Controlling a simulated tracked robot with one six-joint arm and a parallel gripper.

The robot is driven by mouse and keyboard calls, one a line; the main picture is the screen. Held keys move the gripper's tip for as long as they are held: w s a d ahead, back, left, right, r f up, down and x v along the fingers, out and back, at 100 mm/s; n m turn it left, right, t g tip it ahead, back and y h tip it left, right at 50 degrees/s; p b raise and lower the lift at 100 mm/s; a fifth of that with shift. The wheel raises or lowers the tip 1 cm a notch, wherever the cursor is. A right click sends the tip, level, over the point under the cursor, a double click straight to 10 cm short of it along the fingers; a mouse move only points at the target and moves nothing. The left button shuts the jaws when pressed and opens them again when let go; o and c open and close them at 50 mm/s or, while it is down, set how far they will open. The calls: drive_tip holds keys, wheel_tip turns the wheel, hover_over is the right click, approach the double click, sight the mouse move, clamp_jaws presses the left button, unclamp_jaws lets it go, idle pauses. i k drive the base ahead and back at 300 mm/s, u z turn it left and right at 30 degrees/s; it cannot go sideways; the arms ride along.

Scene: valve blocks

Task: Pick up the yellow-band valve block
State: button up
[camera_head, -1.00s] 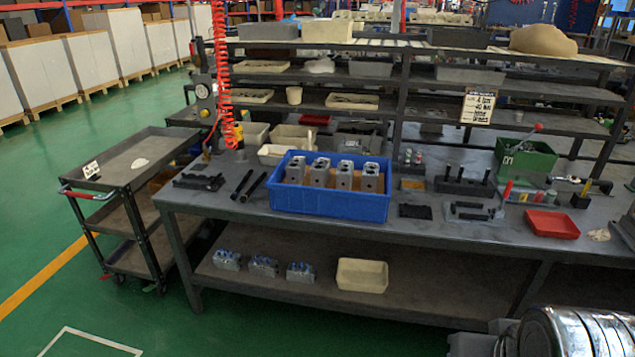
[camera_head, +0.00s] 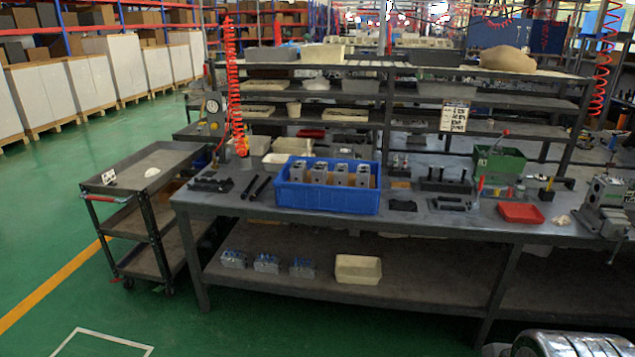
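Several grey valve blocks (camera_head: 319,174) stand in a row in the blue crate (camera_head: 325,201) on the workbench. On the lower shelf to the left stand 3 more grey blocks with bluish tops: a left one (camera_head: 233,259), a middle one (camera_head: 266,263) and a right one (camera_head: 302,267). I cannot make out a yellow band on any block at this size. The lower parts of the crate blocks are hidden by the crate wall. My gripper is not in view.
A cream bin (camera_head: 358,269) sits right of the shelf blocks. A dark cart (camera_head: 150,170) stands left of the workbench (camera_head: 420,228). Tools, a green bin (camera_head: 499,161), a red tray (camera_head: 520,213) and a vise (camera_head: 607,205) occupy the bench's right side. Green floor is open at front left.

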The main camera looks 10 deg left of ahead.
sight(319, 172)
drive_tip(key=k, duration=0.15)
drive_tip(key=u, duration=0.3)
drive_tip(key=i, duration=0.5)
drive_tip(key=u, duration=0.8)
drive_tip(key=i, duration=0.6)
drive_tip(key=u, duration=0.5)
drive_tip(key=i, duration=2.15)
drive_tip(key=z, duration=0.6)
